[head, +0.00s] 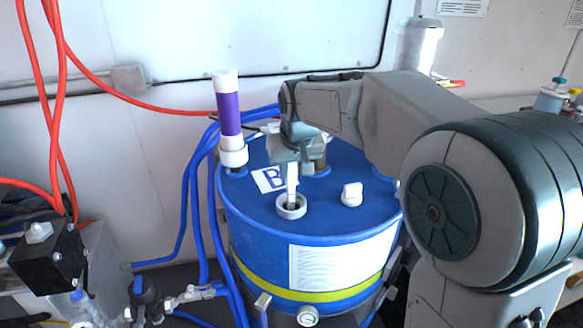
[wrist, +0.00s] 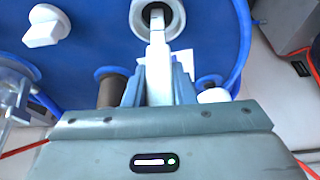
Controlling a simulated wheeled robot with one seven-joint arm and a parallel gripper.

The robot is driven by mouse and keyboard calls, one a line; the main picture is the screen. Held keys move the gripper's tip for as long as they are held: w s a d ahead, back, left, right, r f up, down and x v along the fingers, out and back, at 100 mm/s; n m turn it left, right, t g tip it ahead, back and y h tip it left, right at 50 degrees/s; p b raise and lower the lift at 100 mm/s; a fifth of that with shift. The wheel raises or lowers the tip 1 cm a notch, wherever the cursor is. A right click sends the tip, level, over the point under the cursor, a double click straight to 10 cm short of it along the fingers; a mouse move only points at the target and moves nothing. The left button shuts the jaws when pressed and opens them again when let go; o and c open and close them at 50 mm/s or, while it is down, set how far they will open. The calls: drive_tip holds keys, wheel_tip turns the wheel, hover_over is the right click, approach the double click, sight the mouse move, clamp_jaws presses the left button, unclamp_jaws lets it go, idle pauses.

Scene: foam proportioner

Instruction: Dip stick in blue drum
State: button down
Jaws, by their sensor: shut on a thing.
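The blue drum (head: 270,227) stands in the middle of the head view, with a yellow band and a white label on its side. A white-rimmed round opening (head: 291,207) is on its lid; this opening also shows at the top of the wrist view (wrist: 139,14). My gripper (head: 291,165) is above the lid, shut on a white stick (wrist: 160,55). The stick points down to the opening, and its lower end appears to be inside the rim. How deep it reaches is hidden.
A white cap (head: 351,194) stands on the lid right of the opening. A purple and white tube (head: 229,115) rises at the lid's back left. Blue hoses (head: 195,190) run down the drum's left side. A black box (head: 48,257) is at far left.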

wheel_tip(320, 180, up, 26)
drive_tip(key=p, duration=2)
drive_tip(key=shift+r+p, duration=0.15)
drive_tip(key=shift+p, duration=0.15)
